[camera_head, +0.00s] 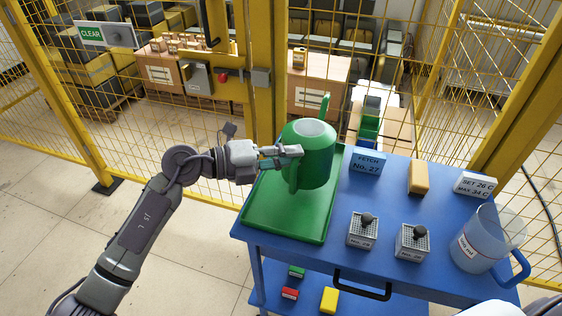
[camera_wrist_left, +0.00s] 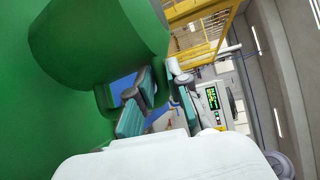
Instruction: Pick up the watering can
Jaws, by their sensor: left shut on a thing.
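The green watering can (camera_head: 318,165) is upright over the far part of a green tray (camera_head: 285,222) on the blue table. Its spout points up and away at the back, and its handle faces me. My left gripper (camera_head: 292,152) is shut on the can's handle, reaching in from the left. In the left wrist view the can's green body (camera_wrist_left: 95,40) fills the left side, with my left fingers (camera_wrist_left: 135,105) at the handle. I cannot tell whether the can touches the tray.
On the blue table (camera_head: 385,195) are a blue "FETCH No. 27" block (camera_head: 367,162), an orange block (camera_head: 418,177), a white sign (camera_head: 475,185), two grey knob boxes (camera_head: 362,230) and a translucent blue jug (camera_head: 483,243). A yellow mesh fence (camera_head: 250,100) stands close behind.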

